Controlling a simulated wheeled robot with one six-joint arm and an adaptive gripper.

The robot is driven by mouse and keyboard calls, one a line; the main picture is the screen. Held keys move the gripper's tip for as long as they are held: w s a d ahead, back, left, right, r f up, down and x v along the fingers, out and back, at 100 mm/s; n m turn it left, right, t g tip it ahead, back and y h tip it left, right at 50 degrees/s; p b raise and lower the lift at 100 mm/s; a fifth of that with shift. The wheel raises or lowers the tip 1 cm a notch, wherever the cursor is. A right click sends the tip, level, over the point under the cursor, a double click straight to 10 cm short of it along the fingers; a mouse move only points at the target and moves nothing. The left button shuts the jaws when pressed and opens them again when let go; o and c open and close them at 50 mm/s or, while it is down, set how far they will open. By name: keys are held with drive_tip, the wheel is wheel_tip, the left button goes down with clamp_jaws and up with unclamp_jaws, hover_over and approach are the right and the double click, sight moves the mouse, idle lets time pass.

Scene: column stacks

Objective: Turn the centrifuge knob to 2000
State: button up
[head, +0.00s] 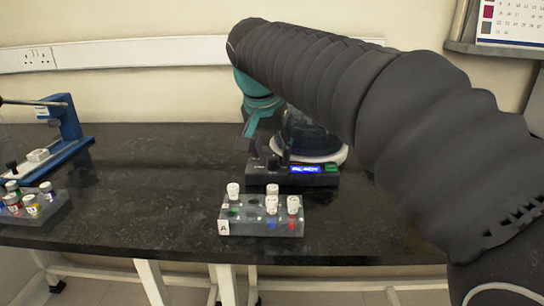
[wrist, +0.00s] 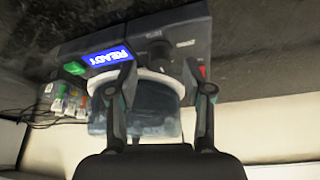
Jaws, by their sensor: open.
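The centrifuge (head: 320,181) stands on the dark bench with a dark base, a pale rim and a blue-lit display (head: 304,169) that reads READY. The wrist view shows the centrifuge (wrist: 185,22) upside down, with the display (wrist: 106,57) left of its dark round knob (wrist: 158,52). I cannot read the knob's setting. My gripper (wrist: 163,75) is open and empty, its two fingers spread to either side of the knob in the picture, apart from it. In the head view my gripper (head: 266,146) hangs over the left part of the centrifuge, partly hiding it.
A tube rack (head: 262,229) marked A, with several white-capped tubes, stands just in front of the centrifuge. Another tube rack (head: 40,222) and a blue device (head: 70,128) are at the left. The bench between them is clear. A wall with a socket strip is behind.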

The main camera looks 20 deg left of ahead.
drive_tip(key=shift+x, duration=0.95)
clamp_jaws()
